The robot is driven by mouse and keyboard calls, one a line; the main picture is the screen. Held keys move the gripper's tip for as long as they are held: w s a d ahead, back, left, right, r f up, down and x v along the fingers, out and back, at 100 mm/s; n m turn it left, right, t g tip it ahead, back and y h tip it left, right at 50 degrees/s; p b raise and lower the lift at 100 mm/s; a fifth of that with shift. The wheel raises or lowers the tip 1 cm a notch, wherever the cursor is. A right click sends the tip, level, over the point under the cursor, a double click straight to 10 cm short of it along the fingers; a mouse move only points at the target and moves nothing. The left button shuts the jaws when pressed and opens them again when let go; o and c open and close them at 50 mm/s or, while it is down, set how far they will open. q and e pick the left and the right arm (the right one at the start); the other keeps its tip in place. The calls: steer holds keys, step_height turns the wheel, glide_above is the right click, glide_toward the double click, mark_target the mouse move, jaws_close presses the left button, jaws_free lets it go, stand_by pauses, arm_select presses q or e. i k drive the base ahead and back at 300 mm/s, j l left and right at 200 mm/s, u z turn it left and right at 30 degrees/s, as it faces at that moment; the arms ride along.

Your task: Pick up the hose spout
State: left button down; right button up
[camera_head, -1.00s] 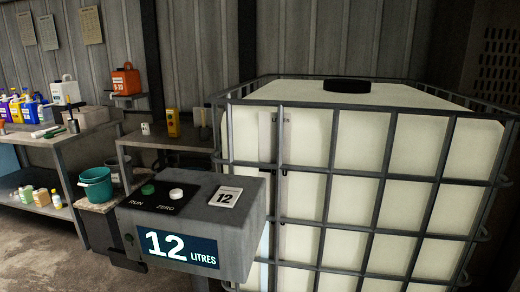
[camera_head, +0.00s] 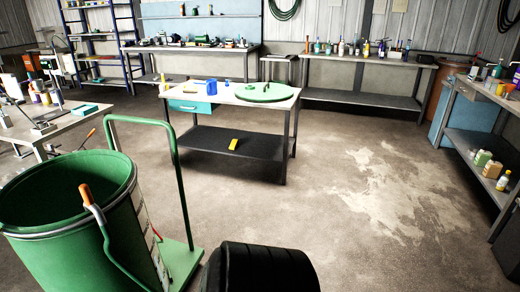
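I cannot make out a hose spout for certain in the head view. A coiled green hose (camera_head: 284,8) hangs on the back wall, cut off by the top edge. Another dark coil (camera_head: 508,14) hangs at the top right; its end is not clear. Neither of my grippers is in view.
An open green drum (camera_head: 130,240) stands on a green trolley (camera_head: 180,262) at the left front, with an orange-tipped bent lever (camera_head: 100,215) beside its rim. A rounded black object (camera_head: 262,268) is at the bottom. A table (camera_head: 225,95) bears a green lid (camera_head: 268,91). The floor at centre right is clear.

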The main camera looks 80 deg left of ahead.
mark_target(89, 204)
steer(key=u, duration=4)
steer(key=i, duration=0.1)
